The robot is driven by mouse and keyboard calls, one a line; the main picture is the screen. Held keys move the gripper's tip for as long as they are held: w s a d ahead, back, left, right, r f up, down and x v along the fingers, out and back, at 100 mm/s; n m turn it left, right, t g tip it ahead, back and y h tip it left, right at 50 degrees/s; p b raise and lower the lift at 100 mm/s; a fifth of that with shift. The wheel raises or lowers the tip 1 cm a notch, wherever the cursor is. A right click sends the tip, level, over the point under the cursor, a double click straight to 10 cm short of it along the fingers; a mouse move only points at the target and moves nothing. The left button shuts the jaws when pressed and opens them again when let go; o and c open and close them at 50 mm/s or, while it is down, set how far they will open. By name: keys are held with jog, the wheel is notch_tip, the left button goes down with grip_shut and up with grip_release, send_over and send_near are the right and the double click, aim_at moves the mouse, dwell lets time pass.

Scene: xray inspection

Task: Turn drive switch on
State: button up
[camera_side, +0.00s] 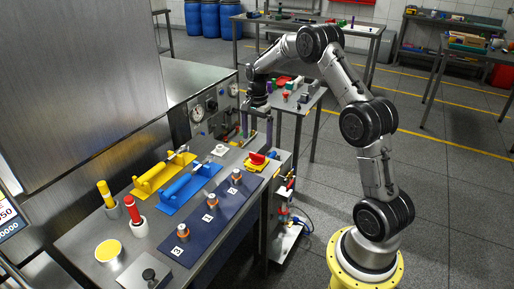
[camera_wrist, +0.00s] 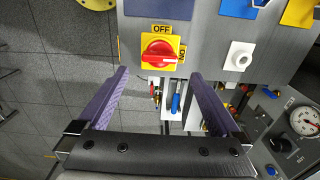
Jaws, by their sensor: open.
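The drive switch is a red knob (camera_wrist: 158,50) on a yellow plate (camera_wrist: 146,66) marked OFF and ON, ahead of my gripper in the wrist view. OFF is above the knob and ON is at its right. The knob's bar lies roughly crosswise; I cannot tell which mark it points to. The red knob (camera_side: 257,158) also shows at the bench's right end in the side view. My gripper (camera_wrist: 160,74) is open and empty, its purple fingers apart and short of the plate. In the side view my gripper (camera_side: 257,130) hangs pointing down above and behind the switch.
A white round knob (camera_wrist: 238,56) is right of the switch in the wrist view. Small red and blue handles (camera_wrist: 176,103) show below it, between my fingers. A gauge (camera_wrist: 304,120) is at the far right. Yellow (camera_side: 163,172) and blue (camera_side: 190,185) handled blocks stand on the bench.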

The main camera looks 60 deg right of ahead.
notch_tip(320, 180, up, 7)
jog(key=shift+f, duration=0.15)
